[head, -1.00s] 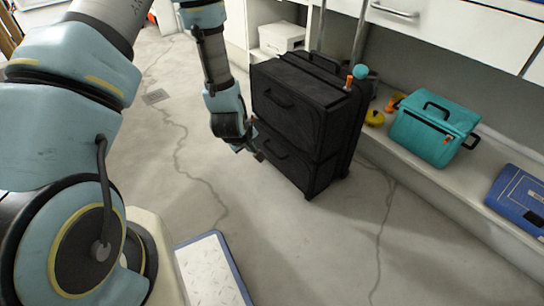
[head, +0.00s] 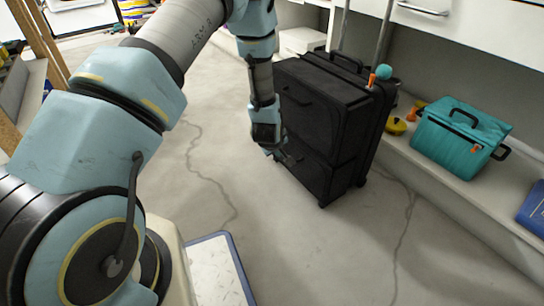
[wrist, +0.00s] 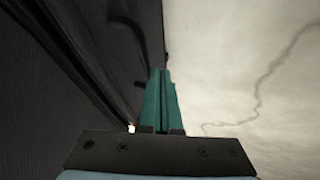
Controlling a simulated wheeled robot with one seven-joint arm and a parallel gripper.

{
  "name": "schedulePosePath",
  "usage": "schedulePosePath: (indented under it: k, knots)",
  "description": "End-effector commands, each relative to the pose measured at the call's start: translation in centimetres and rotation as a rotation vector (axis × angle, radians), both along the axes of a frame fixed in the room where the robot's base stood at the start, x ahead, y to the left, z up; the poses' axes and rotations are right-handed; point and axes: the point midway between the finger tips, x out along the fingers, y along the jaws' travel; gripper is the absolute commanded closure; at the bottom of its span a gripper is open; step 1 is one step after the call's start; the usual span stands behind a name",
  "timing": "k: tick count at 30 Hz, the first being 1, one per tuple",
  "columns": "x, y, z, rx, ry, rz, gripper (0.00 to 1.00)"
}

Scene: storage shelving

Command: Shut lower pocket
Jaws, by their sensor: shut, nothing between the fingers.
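A black suitcase (head: 318,105) stands upright on the floor with an upper pocket (head: 308,102) and a lower pocket (head: 306,168) on its front. My gripper (head: 287,160) is at the left part of the lower pocket, close to its front. In the wrist view my gripper (wrist: 160,90) shows its teal fingers together, with nothing between them. The dark suitcase fabric (wrist: 35,110) fills the left of that view, with a dark strap or handle beyond the fingertips. Whether the fingers touch the pocket, and how far its flap stands open, I cannot tell.
A teal cooler box (head: 462,140) and small yellow and orange items stand on the low shelf (head: 440,178) at right. A blue case (head: 533,212) lies farther along it. A blue-edged white platform (head: 215,270) is on the floor in front. The floor between is clear.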

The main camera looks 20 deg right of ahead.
Motion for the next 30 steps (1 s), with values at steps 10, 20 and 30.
schedulePosePath:
  k: [10, 20, 30]
  knots:
    - [0.1, -0.5, 0.0, 0.0, -0.001, 0.001, 1.0]
    - [0.5, -2.6, 0.5, -0.002, -0.002, -0.002, 1.0]
    - [0.5, -3.0, 0.5, -0.01, -0.005, -0.007, 1.0]
